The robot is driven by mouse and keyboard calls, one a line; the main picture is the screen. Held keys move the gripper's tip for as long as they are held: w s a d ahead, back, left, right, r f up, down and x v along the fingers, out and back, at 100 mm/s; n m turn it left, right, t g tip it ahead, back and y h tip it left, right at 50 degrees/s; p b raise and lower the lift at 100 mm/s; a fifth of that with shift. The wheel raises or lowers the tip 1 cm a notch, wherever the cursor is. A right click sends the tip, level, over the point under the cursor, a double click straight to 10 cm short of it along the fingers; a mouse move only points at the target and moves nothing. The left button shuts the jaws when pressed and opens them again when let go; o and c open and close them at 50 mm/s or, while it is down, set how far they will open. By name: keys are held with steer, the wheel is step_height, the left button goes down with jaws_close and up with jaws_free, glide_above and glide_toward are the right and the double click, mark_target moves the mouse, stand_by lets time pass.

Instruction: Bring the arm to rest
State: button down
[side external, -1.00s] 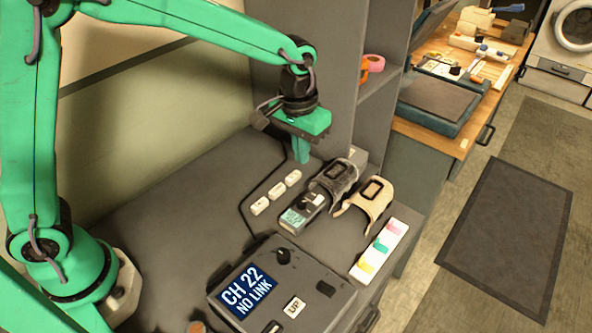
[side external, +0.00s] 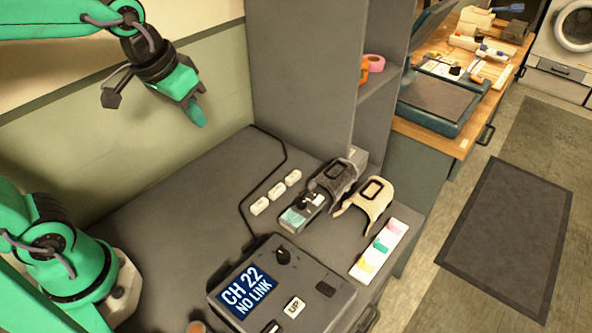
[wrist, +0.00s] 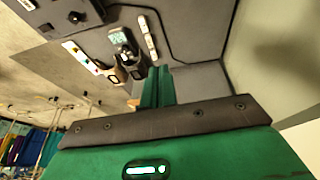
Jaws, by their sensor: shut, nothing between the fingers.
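My gripper (side external: 197,116) is green with a dark wrist. In the side external view it hangs in the air at upper left, well above the grey bench (side external: 165,215) and near the back wall. Its fingers are together and nothing is between them. In the wrist view the shut fingers (wrist: 157,88) point up the picture, with the bench and its devices beyond them. My gripper touches nothing.
A console (side external: 325,305) reads "CH 22 NO LINK". A small grey device (side external: 291,219), white blocks (side external: 277,190), a dark holder (side external: 338,172), a beige holder (side external: 378,205) and a white strip with coloured tabs (side external: 366,268) are on the bench. A grey shelf unit (side external: 303,75) stands behind.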

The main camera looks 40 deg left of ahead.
steer(key=s+a+t, duration=0.1)
steer(key=s+a, duration=0.2)
steer(key=s, duration=0.3)
steer(key=shift+s+f, duration=0.3)
steer(key=shift+s, duration=0.1)
